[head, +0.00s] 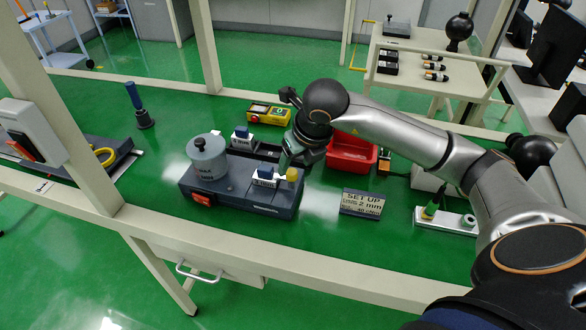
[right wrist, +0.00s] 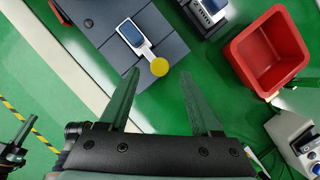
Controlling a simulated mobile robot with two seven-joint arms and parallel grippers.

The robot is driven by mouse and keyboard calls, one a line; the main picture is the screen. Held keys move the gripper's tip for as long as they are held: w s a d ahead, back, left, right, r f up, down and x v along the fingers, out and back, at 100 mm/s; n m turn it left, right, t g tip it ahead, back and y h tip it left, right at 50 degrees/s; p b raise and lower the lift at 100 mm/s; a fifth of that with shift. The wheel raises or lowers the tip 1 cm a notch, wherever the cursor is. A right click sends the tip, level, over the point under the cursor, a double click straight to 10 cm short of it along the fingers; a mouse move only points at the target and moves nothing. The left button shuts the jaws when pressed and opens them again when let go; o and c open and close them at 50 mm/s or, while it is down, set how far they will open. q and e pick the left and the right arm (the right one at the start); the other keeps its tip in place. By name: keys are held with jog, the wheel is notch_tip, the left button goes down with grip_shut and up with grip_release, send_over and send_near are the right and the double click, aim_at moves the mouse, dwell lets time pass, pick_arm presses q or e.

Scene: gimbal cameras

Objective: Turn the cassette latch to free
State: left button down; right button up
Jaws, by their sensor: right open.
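A dark grey unit (head: 240,190) stands on the green bench. A white lever with a blue pad (head: 264,177), which looks like the cassette latch, lies on its top and ends in a yellow knob (head: 292,174). In the right wrist view the lever (right wrist: 136,36) runs diagonally to its yellow knob (right wrist: 159,67). My right gripper (right wrist: 160,74) is open, with the knob between its fingertips in the picture; contact is not visible. In the head view my right gripper (head: 288,160) is above the unit's right end. A dark pronged shape at the wrist view's lower left may be my left gripper (right wrist: 16,143).
A grey cylinder (head: 208,158) stands on the unit's left part. A red bin (head: 351,154) is to the right, behind a "SET UP" sign (head: 362,203). A yellow box (head: 268,113) sits behind the unit. A beige frame rail (head: 250,261) runs along the front.

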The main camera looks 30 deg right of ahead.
aim_at(292, 171)
jog(key=shift+x, duration=1.85)
grip_shut()
